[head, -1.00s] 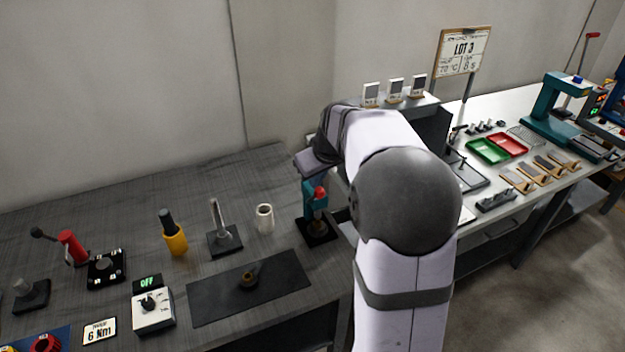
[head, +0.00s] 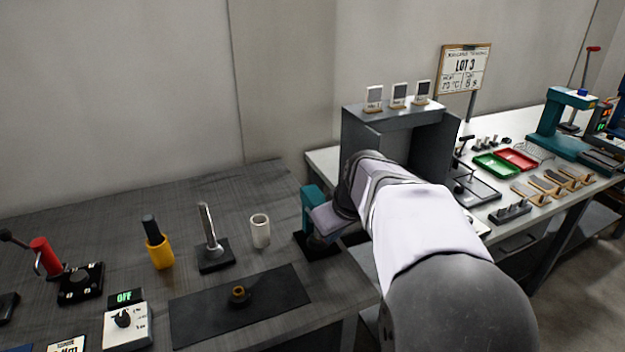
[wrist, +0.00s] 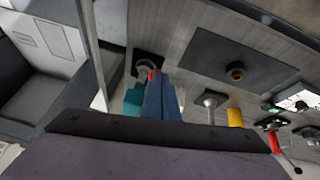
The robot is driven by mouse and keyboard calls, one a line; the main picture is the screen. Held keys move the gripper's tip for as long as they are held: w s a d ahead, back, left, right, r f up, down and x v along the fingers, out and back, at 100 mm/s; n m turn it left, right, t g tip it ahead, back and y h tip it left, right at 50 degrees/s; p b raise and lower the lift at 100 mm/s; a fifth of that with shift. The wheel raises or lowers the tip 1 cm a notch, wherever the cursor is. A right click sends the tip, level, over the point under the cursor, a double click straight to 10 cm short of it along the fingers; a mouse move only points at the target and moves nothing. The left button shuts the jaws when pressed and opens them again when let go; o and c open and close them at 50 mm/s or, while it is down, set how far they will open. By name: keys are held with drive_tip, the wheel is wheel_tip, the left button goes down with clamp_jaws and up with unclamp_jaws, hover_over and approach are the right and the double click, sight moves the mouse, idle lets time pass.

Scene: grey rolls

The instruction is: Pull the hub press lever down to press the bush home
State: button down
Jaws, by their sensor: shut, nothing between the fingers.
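The teal press (head: 309,208) stands on a dark base (head: 308,246) at the right end of the grey bench. My gripper (wrist: 160,92) is at the press, its body covering the press's right and front side in the head view. In the wrist view its blue fingers are shut and empty, with the teal press (wrist: 133,103) just left of them. A small red part (wrist: 153,75) shows at the fingertips; I cannot tell if they touch it. The lever and the bush under the press are not clearly visible.
A dark mat (head: 205,312) with a brass-coloured ring piece (head: 239,294) lies in front. A white cup (head: 260,231), a post on a base (head: 207,235) and a yellow holder (head: 160,253) stand to the left. A grey shelf unit (head: 435,145) stands behind my arm.

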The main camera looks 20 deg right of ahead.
drive_tip(key=shift+s+f+b, duration=0.3)
drive_tip(key=shift+f+b, duration=0.1)
drive_tip(key=shift+f, duration=0.3)
drive_tip(key=shift+s+f+b, duration=0.3)
drive_tip(key=shift+f+b, duration=0.05)
drive_tip(key=shift+f, duration=0.35)
wheel_tip(320, 180, up, 6)
drive_tip(key=p, duration=0.4)
drive_tip(key=s+a+r+p, duration=0.1)
drive_tip(key=s+p, duration=0.8)
drive_tip(key=shift+r+p, duration=0.2)
drive_tip(key=shift+p, duration=0.1)
drive_tip(key=shift+s+f, duration=0.1)
drive_tip(key=shift+s, duration=0.05)
